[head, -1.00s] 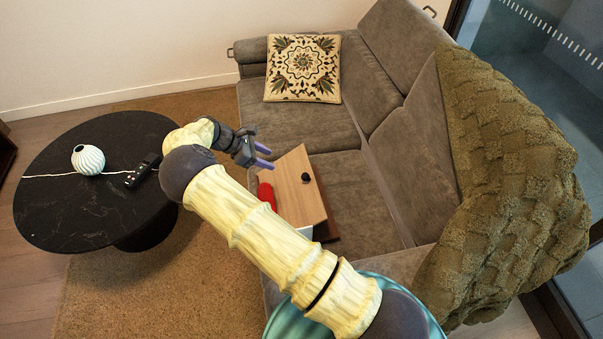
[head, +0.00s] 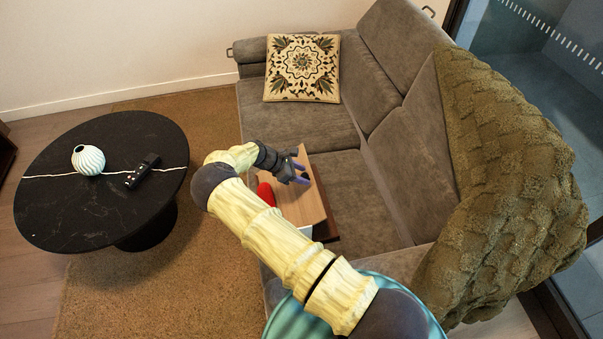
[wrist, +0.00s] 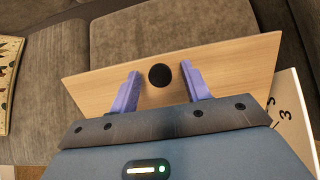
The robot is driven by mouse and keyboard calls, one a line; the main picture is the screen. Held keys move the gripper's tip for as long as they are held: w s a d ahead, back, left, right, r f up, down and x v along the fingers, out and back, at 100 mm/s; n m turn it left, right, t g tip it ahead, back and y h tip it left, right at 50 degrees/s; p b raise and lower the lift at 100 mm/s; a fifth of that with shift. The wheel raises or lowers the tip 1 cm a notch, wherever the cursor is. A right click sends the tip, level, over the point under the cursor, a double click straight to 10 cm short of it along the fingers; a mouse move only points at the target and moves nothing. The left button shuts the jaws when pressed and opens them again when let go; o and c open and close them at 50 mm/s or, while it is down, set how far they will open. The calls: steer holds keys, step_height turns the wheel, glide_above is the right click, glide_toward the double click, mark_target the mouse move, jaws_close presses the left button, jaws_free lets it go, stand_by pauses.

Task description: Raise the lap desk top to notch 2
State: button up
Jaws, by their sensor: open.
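The lap desk top (head: 314,203) is a light wood panel, tilted, on the sofa seat. In the wrist view the wooden top (wrist: 235,65) spans the middle, with a round black knob (wrist: 160,75) on it. My gripper (head: 303,181) is over the top in the head view and hides part of it. In the wrist view my gripper (wrist: 163,85) is open, with one purple finger on each side of the knob. I cannot tell whether the fingers touch the panel. A white side panel with black numerals (wrist: 290,115), one of them a 3, shows at the right.
A red object (head: 266,193) lies beside the desk top, partly behind my arm. The grey sofa (head: 345,175) carries a patterned cushion (head: 302,68) and a green-brown throw (head: 500,170). A round black table (head: 80,205) holds a vase (head: 88,159) and a remote (head: 142,171).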

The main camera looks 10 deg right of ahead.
steer(key=shift+d+f, duration=0.1)
steer(key=shift+f, duration=0.05)
steer(key=shift+c, duration=0.2)
steer(key=shift+w, duration=0.1)
jaws_close()
steer(key=shift+a+r, duration=0.25)
steer(key=shift+a, duration=0.15)
steer(key=shift+a+r+h+b, duration=0.2)
steer(key=shift+r+h+b, duration=0.1)
steer(key=shift+r+h, duration=0.1)
steer(key=shift+o, duration=0.2)
jaws_free()
steer(key=shift+f, duration=0.1)
steer(key=shift+a, duration=0.1)
